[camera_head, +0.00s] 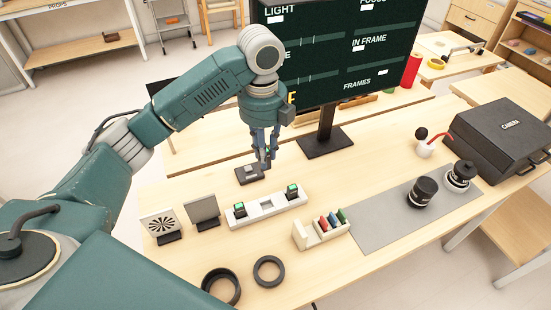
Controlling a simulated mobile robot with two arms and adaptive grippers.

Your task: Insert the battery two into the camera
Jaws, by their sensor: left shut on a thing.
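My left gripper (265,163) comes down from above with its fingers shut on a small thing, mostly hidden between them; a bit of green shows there. It looks like a battery. The fingertips are just above and beside a small dark box-shaped body (246,176), which seems to be the camera, lying on the table. I cannot tell whether the held thing touches it. A white charger (267,208) stands in front, with a green-topped battery in its left bay (239,208) and another in its right bay (292,190). Its middle bay looks empty. My right gripper is not in view.
A monitor on a black stand (325,141) rises behind. A cream holder (301,237) with coloured cards, two black rings (269,271), two small panels (203,210), a grey mat (385,222) with lenses (422,193) and a black case (497,139) stand around.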

